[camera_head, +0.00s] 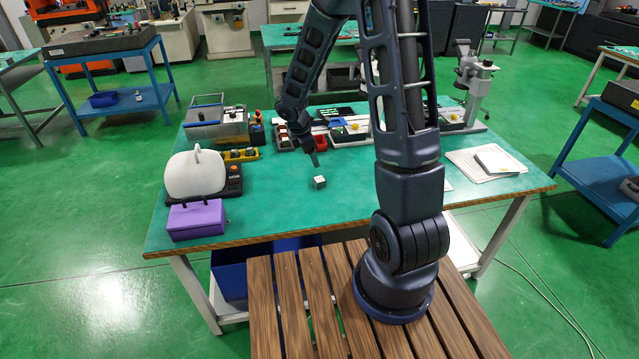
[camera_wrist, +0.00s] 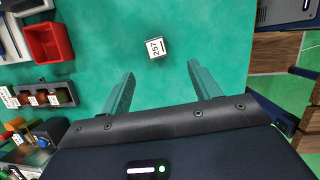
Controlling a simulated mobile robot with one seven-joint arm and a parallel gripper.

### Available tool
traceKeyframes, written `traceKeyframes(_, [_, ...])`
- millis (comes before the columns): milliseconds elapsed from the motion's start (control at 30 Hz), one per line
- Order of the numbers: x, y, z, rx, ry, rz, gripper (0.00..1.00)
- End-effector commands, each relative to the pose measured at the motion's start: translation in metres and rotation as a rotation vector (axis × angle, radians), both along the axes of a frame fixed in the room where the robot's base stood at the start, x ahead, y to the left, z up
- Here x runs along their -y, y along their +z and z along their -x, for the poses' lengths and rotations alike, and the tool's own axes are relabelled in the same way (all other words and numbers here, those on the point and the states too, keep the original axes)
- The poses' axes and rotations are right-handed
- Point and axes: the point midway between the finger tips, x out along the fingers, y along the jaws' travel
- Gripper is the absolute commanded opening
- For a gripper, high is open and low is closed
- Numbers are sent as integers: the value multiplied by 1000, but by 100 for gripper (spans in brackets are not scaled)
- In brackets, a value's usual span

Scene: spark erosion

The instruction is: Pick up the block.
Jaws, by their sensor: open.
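The block (camera_head: 319,182) is a small light grey-white cube lying on the green tabletop (camera_head: 270,205), near the middle of the table. In the wrist view the block (camera_wrist: 155,48) shows a white label with "257" on it. My gripper (camera_wrist: 158,75) is open and empty, with its two teal fingers apart. The block lies beyond the fingertips, roughly in line with the gap between them. In the head view my gripper (camera_head: 314,158) is small and dark, just behind and above the block. It does not touch the block.
A purple box (camera_head: 196,219) and a white rounded case (camera_head: 194,174) stand at the table's left. A red bin (camera_wrist: 45,42) and a rack of small parts (camera_wrist: 42,96) lie left in the wrist view. Papers (camera_head: 487,163) lie at the right. The tabletop around the block is clear.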

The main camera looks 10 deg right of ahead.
Motion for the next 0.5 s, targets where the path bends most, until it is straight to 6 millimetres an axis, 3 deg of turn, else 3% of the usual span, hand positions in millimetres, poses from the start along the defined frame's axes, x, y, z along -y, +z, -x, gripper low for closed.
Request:
traceKeyframes(200, [-9, -22, -3, -34, 75, 3, 62])
traceKeyframes(500, [1, -56, -5, -38, 81, 3, 62])
